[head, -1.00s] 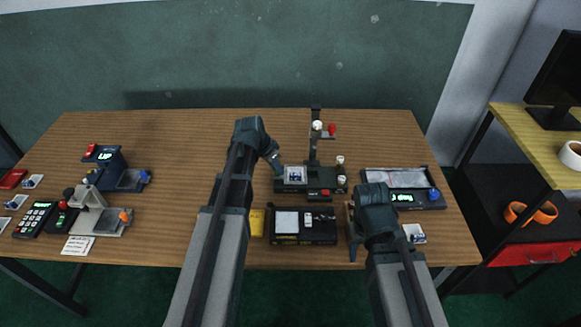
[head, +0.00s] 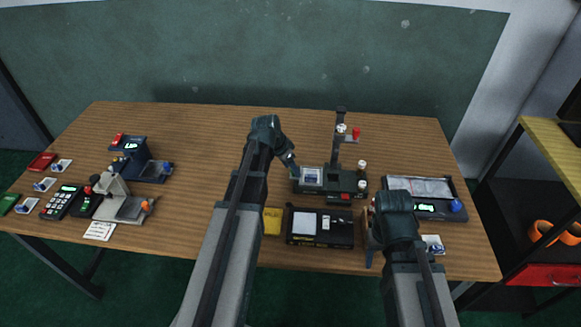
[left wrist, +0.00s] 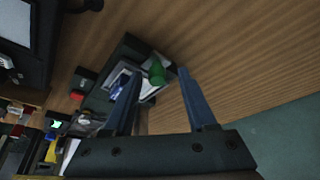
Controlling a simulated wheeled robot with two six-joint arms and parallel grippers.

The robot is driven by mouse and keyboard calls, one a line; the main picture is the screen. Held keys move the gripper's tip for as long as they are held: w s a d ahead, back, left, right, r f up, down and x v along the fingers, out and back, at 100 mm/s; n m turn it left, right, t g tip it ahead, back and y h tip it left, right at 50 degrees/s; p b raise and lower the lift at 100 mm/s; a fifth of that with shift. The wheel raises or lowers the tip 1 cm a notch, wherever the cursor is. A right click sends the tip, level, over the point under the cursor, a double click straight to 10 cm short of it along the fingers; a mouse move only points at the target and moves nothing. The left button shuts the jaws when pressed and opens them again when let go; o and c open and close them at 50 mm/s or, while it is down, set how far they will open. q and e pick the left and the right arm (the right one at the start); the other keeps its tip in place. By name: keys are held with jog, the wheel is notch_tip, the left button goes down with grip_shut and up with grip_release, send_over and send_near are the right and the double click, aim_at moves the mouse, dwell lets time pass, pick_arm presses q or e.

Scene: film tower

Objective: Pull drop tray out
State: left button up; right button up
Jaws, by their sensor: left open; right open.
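The dark film tower (head: 338,138) stands upright right of the table's middle. A white-framed picture piece (head: 311,176) lies on the left part of its base (head: 345,185). I cannot tell which part is the drop tray. The left wrist view shows a pale plate with a blue picture (left wrist: 120,85) and a green knob (left wrist: 157,72). My left gripper (head: 293,168) is at the base's left end. Its open fingers (left wrist: 160,76) appear on either side of the green knob; contact cannot be told. My right gripper (head: 370,238) is open and empty, lower right of the tower.
A black box with a white panel (head: 320,227) and a yellow block (head: 272,221) lie in front of the tower. A dark tray device with a green display (head: 425,207) stands at right. Several small machines, including a blue one (head: 135,160), stand at left.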

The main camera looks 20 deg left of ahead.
pick_arm(q)
jog(key=p+v, duration=1.2)
jog(key=v, duration=0.1)
jog(key=shift+s+r+p, duration=0.2)
jog(key=shift+r+p, duration=0.1)
jog(key=shift+r, duration=0.05)
jog(key=shift+a, duration=0.1)
jog(key=s+d+n+g+y, duration=0.1)
jog(key=s+d+g, duration=0.1)
jog(key=s+d, duration=0.6)
jog(key=s+d+f+n+g+y, duration=0.1)
jog(key=s+d+g+y, duration=0.1)
jog(key=s+d, duration=0.7)
jog(key=d, duration=0.6)
jog(key=shift+d+f+y, duration=0.3)
jog(key=shift+d, duration=0.05)
